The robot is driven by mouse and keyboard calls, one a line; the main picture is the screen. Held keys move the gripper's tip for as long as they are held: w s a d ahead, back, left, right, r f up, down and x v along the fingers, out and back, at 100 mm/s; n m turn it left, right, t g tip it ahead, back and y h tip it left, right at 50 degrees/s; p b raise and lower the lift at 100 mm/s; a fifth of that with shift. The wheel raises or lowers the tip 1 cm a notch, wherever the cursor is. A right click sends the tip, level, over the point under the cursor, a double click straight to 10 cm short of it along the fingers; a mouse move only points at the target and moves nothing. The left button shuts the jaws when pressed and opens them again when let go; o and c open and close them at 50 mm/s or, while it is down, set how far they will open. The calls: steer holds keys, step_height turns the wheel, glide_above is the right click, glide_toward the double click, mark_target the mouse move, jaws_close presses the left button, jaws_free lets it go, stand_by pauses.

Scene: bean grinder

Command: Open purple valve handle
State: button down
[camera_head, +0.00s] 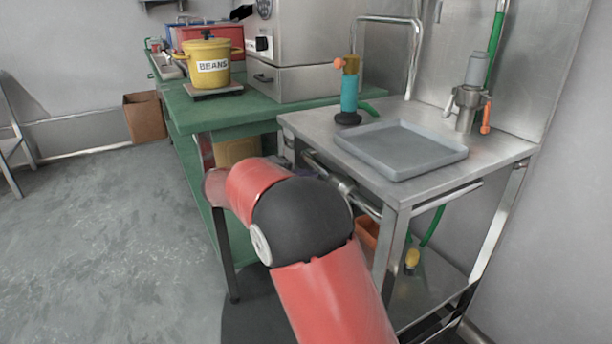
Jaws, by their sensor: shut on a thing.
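A small purplish patch (304,172) shows just above my arm's black joint, in the shadow under the left edge of the steel table. It may be part of the purple valve handle, but it is too small and too covered to tell. Beside it is a metal pipe or valve body (343,186) under the table's front edge. My red and black arm reaches up from the bottom of the view and bends left toward the green table. My gripper is hidden behind the arm, so its fingers and their hold cannot be seen.
The steel table (490,162) bears a grey tray (400,150), a teal and orange tap (348,92) and a grey fitting with an orange handle (470,98). The green table (215,112) bears a yellow BEANS pot (207,66).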

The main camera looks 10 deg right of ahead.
steer(key=shift+f, duration=0.1)
steer(key=c, duration=1.5)
jaws_free()
steer(key=v, duration=0.7)
steer(key=shift+s+a, duration=0.15)
steer(key=shift+a, duration=0.25)
